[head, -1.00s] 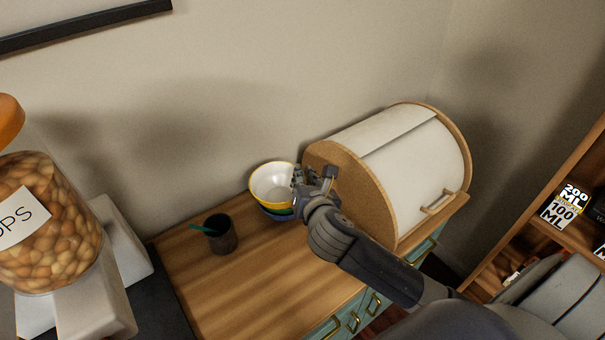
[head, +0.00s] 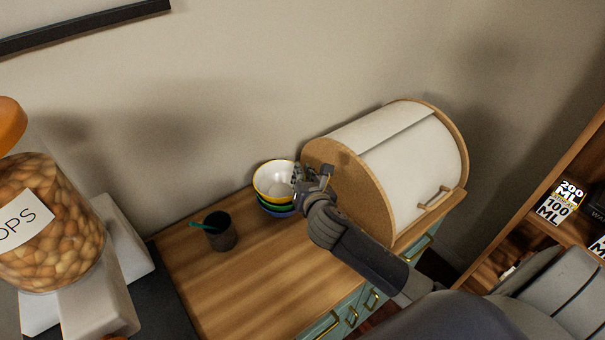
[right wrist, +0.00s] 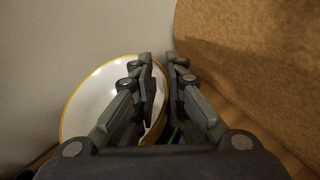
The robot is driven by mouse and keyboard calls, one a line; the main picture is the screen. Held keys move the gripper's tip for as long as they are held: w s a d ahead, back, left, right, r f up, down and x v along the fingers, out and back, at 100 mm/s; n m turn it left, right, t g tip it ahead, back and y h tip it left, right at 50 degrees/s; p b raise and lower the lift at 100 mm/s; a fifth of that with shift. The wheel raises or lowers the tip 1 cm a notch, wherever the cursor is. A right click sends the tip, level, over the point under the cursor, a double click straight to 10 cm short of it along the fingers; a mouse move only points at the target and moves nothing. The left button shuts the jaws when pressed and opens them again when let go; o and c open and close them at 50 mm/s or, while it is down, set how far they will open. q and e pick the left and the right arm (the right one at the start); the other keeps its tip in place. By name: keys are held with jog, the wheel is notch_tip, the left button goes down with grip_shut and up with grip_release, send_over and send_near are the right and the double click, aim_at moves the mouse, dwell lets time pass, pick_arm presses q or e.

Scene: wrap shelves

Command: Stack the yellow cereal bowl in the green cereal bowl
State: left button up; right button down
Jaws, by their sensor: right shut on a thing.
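The yellow cereal bowl (head: 272,180), white inside with a yellow rim, is at the top of a stack of bowls on the wooden counter, beside the bread box. The green cereal bowl (head: 276,208) shows as a green band below it, with a blue bowl (head: 280,214) at the bottom. My right gripper (head: 312,176) is at the right side of the yellow bowl. In the right wrist view the yellow bowl (right wrist: 100,95) has its right rim between the fingers (right wrist: 162,95), which are shut on it. Whether it is fully seated is hidden. My left gripper is out of view.
A wooden bread box (head: 349,185) with a white lid (head: 412,165) stands close to the right of the bowls. A dark cup (head: 220,236) with a teal stick stands on the left. A large jar (head: 50,240) is at the far left. The front counter (head: 245,280) is clear.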

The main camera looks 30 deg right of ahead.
jog(key=shift+s+f, duration=0.1)
jog(key=shift+f, duration=0.35)
jog(key=c, duration=1.6)
grip_release()
jog(key=shift+s+a+f, duration=0.1)
jog(key=shift+f, duration=0.1)
jog(key=shift+s+f, duration=0.1)
jog(key=shift+a+r, duration=0.1)
jog(key=shift+r, duration=0.5)
jog(key=b+v, duration=0.1)
jog(key=v, duration=1)
jog(key=shift+s+r, duration=0.25)
jog(key=shift+r, duration=0.2)
